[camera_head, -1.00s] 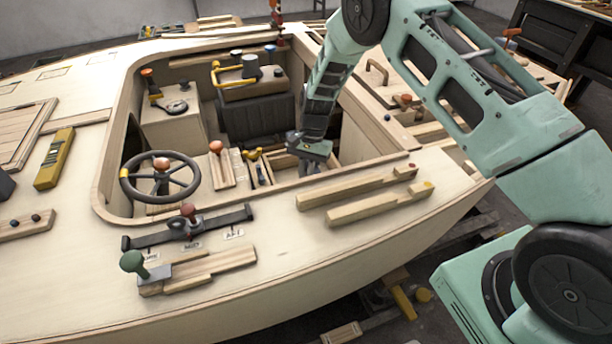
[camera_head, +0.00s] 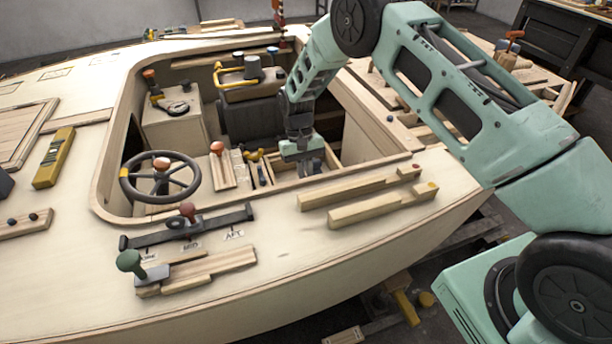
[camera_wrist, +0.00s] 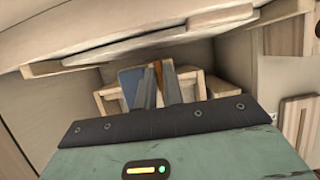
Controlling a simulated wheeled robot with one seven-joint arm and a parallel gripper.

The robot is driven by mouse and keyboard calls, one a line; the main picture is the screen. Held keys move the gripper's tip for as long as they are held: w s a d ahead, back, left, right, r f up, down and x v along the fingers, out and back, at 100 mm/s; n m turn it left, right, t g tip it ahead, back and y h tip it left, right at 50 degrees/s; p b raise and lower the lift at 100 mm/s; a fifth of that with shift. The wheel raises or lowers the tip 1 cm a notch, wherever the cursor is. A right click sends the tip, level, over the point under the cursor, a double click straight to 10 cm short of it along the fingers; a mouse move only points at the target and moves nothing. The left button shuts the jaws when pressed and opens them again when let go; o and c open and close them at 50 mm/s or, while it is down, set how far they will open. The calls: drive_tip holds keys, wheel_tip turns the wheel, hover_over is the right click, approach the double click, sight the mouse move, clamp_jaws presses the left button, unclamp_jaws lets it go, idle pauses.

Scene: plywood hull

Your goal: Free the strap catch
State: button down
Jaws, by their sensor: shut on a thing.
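My gripper (camera_head: 309,169) reaches down into the open cockpit, over the wooden framing near its right front side. In the wrist view my gripper (camera_wrist: 157,92) has its two fingers close together, pointing into a light wooden frame (camera_wrist: 108,94). A thin orange-brown piece (camera_wrist: 158,72) shows between the fingers, and they are shut on it. Its far end is hidden, and I cannot tell whether it is the strap catch. No strap or catch can be made out clearly in either view.
A steering wheel (camera_head: 160,178) and red-knobbed lever (camera_head: 217,149) stand left of my gripper. A yellow-handled fitting (camera_head: 253,156) is close on its left. The cockpit's wooden edge and two wooden bars (camera_head: 383,209) lie in front. A dark seat (camera_head: 247,121) stands behind.

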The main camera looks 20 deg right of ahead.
drive_tip(key=shift+w, duration=0.1)
idle(0.4)
drive_tip(key=c, duration=1.5)
unclamp_jaws()
drive_tip(key=v, duration=1.7)
drive_tip(key=shift+r+b, duration=0.25)
drive_tip(key=shift+b, duration=0.15)
